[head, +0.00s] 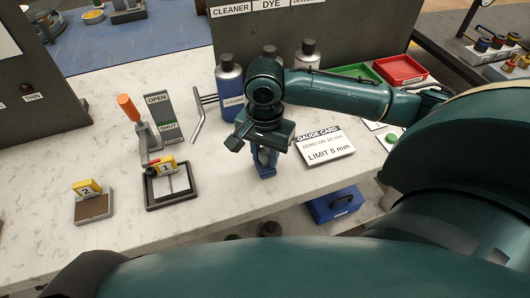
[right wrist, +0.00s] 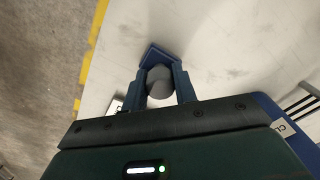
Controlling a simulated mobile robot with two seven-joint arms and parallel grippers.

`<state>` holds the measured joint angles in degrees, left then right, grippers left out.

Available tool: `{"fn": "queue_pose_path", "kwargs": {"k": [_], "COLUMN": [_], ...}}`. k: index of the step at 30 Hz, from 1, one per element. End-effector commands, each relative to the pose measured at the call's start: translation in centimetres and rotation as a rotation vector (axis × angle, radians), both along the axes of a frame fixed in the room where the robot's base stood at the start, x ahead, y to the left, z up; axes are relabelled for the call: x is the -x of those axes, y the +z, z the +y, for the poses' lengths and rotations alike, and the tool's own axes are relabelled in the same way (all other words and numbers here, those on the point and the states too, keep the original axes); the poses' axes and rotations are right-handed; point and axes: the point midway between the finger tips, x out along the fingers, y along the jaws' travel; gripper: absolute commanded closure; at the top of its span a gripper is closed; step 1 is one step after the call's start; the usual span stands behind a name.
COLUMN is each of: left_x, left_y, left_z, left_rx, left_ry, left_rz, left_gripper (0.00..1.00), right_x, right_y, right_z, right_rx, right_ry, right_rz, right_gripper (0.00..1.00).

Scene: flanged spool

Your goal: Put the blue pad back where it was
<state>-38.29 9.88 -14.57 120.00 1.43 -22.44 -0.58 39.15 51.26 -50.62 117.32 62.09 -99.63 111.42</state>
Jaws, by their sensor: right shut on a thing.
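My right gripper (head: 265,158) points down at the front of the bench, left of the gauge card. In the right wrist view its two fingers (right wrist: 159,86) are shut on a grey rounded part (right wrist: 159,80). A blue angular piece (right wrist: 155,54) shows just beyond the fingertips and seems to belong with that grey part; I take it as the blue pad. In the head view the blue piece (head: 265,172) shows below the fingers, close to the bench top; I cannot tell whether it touches. My left gripper is not in view.
A frame marked 1 (head: 148,205) and a brown pad marked 2 (head: 94,207) lie left. An orange-handled lever (head: 129,108), bottles (head: 229,90) and the gauge card (head: 325,148) stand nearby. A blue box (head: 337,204) is beyond the bench's front edge. The front left bench top is clear.

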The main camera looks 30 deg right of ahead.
Motion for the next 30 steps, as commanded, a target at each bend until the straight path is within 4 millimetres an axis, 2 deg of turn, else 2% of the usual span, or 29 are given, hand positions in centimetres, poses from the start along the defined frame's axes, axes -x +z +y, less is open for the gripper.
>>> {"fn": "queue_pose_path", "kwargs": {"k": [8, 9, 16, 25, 30], "left_x": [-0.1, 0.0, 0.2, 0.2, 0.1], "left_y": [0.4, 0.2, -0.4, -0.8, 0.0], "left_z": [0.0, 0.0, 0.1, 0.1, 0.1], "left_rx": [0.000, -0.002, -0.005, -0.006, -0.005], "left_ry": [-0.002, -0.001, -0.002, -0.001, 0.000], "left_rz": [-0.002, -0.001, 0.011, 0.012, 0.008], "left_gripper": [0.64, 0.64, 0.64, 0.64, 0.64], "right_x": [0.0, 0.0, 0.0, 0.0, -0.1], "right_y": [-0.2, -0.2, -0.2, 0.0, 2.7], "right_z": [0.0, 0.0, 0.0, 0.0, 0.1], "right_rx": [0.001, 0.001, 0.000, 0.000, -0.002], "right_ry": [0.000, 0.000, 0.000, 0.001, 0.001], "right_rz": [0.001, -0.001, 0.000, -0.002, -0.005], "right_gripper": [0.97, 0.69, 0.50, 0.50, 0.50]}}
